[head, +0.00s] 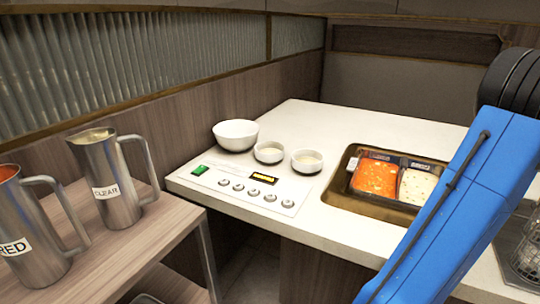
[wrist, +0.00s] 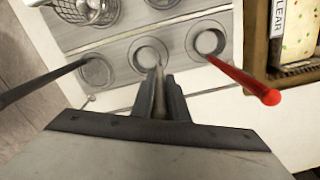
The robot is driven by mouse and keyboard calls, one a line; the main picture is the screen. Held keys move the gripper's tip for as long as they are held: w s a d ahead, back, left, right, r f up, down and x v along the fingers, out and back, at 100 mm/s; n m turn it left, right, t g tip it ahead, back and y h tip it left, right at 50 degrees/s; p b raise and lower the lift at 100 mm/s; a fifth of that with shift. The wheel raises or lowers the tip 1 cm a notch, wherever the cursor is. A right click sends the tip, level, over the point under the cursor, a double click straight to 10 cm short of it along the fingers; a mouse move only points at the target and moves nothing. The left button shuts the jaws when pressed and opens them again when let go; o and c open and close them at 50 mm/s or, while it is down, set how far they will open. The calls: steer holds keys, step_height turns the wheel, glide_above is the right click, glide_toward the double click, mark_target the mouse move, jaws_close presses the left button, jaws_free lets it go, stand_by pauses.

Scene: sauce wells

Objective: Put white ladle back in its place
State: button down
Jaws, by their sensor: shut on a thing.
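My gripper (wrist: 158,85) is shut on the thin pale handle of the white ladle (wrist: 159,78) in the wrist view. The handle runs toward the middle round well (wrist: 148,52) of a grey panel. The ladle's lower end is hard to make out, so I cannot tell how deep it sits in that well. A black-handled ladle (wrist: 42,84) stands in the left well and a red-handled ladle (wrist: 240,78) in the right well. The head view does not show my gripper.
In the head view, a framed tray (head: 338,190) holds orange sauce (head: 376,177) and white sauce (head: 416,186). Three white bowls (head: 236,134) stand on the counter. Metal pitchers (head: 103,178) stand at left. A wire basket (wrist: 85,10) is beyond the wells in the wrist view.

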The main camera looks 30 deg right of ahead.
steer(key=shift+f, duration=0.1)
steer(key=c, duration=0.8)
jaws_free()
steer(key=shift+c, duration=0.2)
steer(key=shift+r, duration=5.55)
